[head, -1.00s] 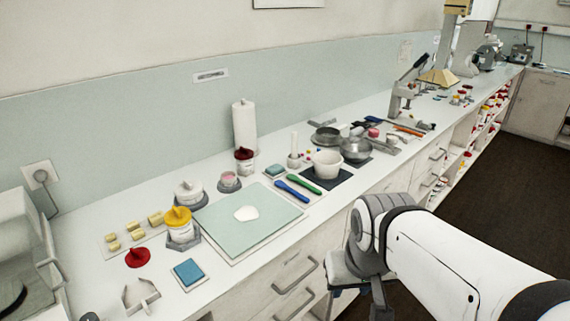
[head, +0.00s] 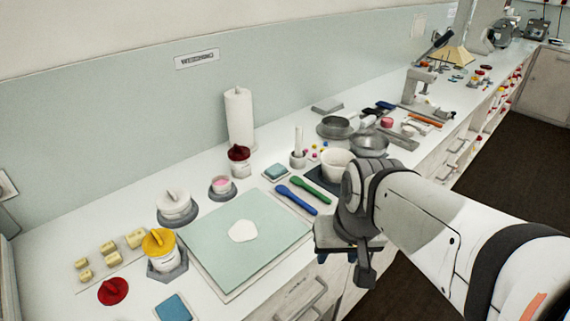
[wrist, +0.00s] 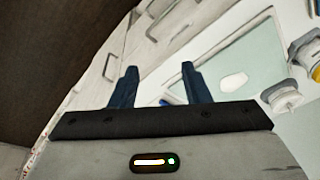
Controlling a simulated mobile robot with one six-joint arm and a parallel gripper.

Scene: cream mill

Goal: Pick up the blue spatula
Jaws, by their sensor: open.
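The blue spatula (head: 296,200) lies on a pale mat on the counter, just right of the pale green board (head: 210,270) and beside a green spatula (head: 304,190). My gripper (head: 338,258) is in front of the counter's edge in the head view, right of and nearer than the blue spatula. It is open and empty, its dark blue fingers spread in the wrist view (wrist: 159,68). A small blue piece (wrist: 172,98) shows beside the right finger there, partly hidden; it is probably the blue spatula.
A white bowl (head: 336,163) stands close behind my arm. A white blob (head: 242,231) lies on the green board. A yellow-lidded jar (head: 160,250) stands left of it. Drawers with handles (head: 300,302) front the counter.

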